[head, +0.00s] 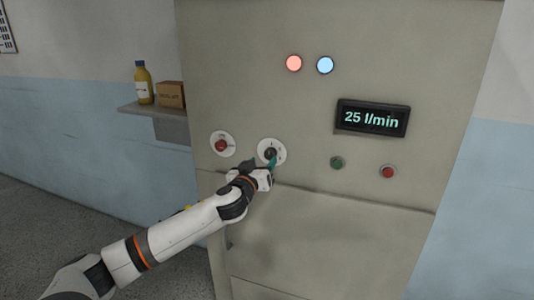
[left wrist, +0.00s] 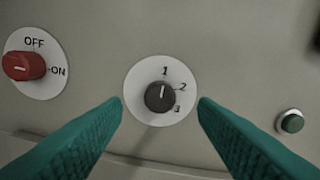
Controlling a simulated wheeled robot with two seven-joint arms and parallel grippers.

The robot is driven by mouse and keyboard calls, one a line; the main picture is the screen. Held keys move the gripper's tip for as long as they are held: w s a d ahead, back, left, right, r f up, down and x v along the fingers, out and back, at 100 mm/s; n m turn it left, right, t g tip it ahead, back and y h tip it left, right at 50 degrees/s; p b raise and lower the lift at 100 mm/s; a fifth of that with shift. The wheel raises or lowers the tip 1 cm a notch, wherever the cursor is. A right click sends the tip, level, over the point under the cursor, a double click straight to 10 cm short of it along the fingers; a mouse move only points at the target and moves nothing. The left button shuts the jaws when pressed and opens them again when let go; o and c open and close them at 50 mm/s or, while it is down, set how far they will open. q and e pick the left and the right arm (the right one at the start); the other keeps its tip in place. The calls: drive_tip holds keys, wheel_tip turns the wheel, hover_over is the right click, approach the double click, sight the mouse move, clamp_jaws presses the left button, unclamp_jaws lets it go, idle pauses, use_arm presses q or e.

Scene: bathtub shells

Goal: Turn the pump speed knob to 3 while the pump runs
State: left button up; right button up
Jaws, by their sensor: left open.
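The pump speed knob (left wrist: 160,97) is a dark round knob on a white dial marked 1, 2 and 3. Its white pointer line points up, at the 1. In the head view the knob (head: 270,153) is on the grey cabinet front, partly behind my gripper. My left gripper (head: 263,166) is open in front of it. In the left wrist view the teal fingers (left wrist: 160,104) stand on either side of the dial, apart from the knob. The display (head: 371,119) reads 25 l/min. My right gripper is not in view.
A red OFF/ON switch (head: 221,146) sits left of the knob, turned toward ON. A green button (head: 337,163) and a red button (head: 388,172) are to the right. A red lamp (head: 294,63) and a pale blue lamp (head: 325,65) glow above. A shelf (head: 150,110) holds a bottle and box.

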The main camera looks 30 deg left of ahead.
sight(269, 155)
use_arm(q)
drive_tip(key=p+x, duration=0.1)
drive_tip(key=x, duration=0.3)
drive_tip(key=shift+w+f, duration=0.1)
drive_tip(key=shift+w, duration=0.3)
drive_tip(key=shift+c, duration=0.5)
drive_tip(key=c, duration=0.9)
